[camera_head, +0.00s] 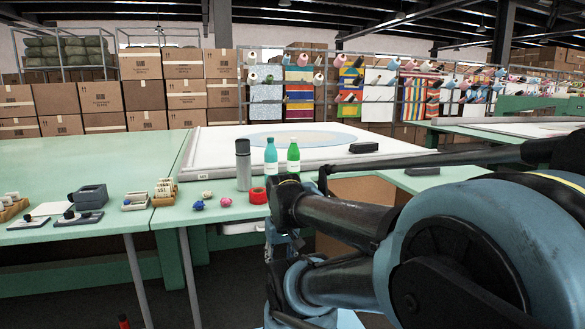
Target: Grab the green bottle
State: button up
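The green bottle (293,158) stands upright on the green table, with a pale label low on its side. Its base is close to or behind my arm's dark elbow in this view. A teal bottle (271,158) stands just left of it. My arm reaches in from the right and folds downward in front of the table edge, below the bottles. No gripper fingers can be made out among the dark and blue joints at the lower middle, so its opening is unclear. Nothing is seen holding the green bottle.
A grey cylinder (243,165) stands left of the bottles, with a red tape roll (259,195) in front. Small coloured balls (207,195) lie nearby. A framed white panel (215,152) lies behind. A black block (363,148) is to the right. The left table (110,160) has free room.

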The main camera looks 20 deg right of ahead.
aim_at(294, 154)
jog(key=u, duration=1.45)
jog(key=k, duration=0.95)
jog(key=z, duration=1.5)
jog(key=i, duration=1)
jog(key=u, duration=0.05)
